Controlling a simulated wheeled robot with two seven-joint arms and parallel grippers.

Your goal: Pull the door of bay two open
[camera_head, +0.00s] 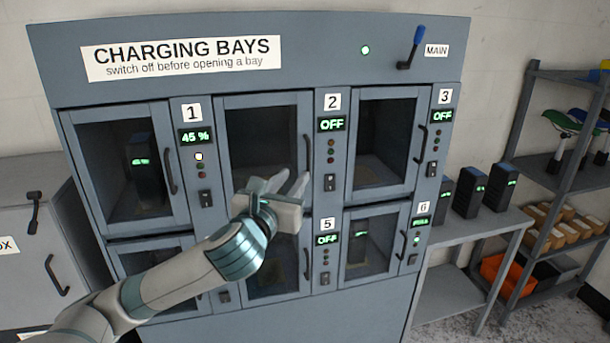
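The door of bay two (262,100) is in the upper middle of the grey cabinet and looks shut. Its dark window shows no battery that I can make out. Its dark upright handle (307,152) is at the door's right edge. The bay two display (331,124) reads OFF. My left gripper (294,178) is in front of the lower right part of this door, with its fingers apart and pointing up toward the handle's lower end. I see nothing between the fingers, and I cannot tell whether they touch the handle. My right gripper is out of view.
Bay one (182,165) shows 45 % and holds a battery. A blue-handled main lever (412,48) is at the cabinet's top right. A side table (470,232) with several batteries and a shelf rack (530,130) stand right. A grey box (30,255) stands left.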

